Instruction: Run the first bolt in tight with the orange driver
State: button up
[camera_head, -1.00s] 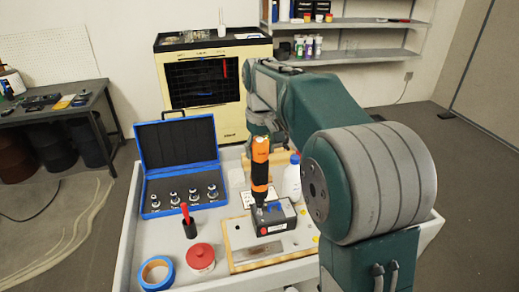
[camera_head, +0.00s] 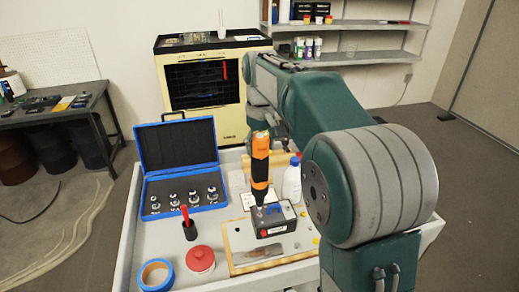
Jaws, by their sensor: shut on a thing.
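The orange and black driver (camera_head: 260,168) stands nearly upright, nose down, over the dark box unit (camera_head: 275,221) on the wooden-edged board (camera_head: 234,268). My gripper (camera_head: 266,137) is at the driver's upper end and is shut on it; the driver and my arm hide most of its fingers. The driver's nose is at the left part of the unit's top. Small light spots show on that top, but I cannot tell which is the first bolt, or whether the nose touches one.
A blue case (camera_head: 180,138) with several sockets stands open at the left. A red-handled tool in a black holder (camera_head: 190,230), a red lidded tin (camera_head: 200,259), and blue tape (camera_head: 155,274) are in front. A white bottle (camera_head: 292,180) stands close behind the unit.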

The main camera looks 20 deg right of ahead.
jog(key=shift+r, duration=3.55)
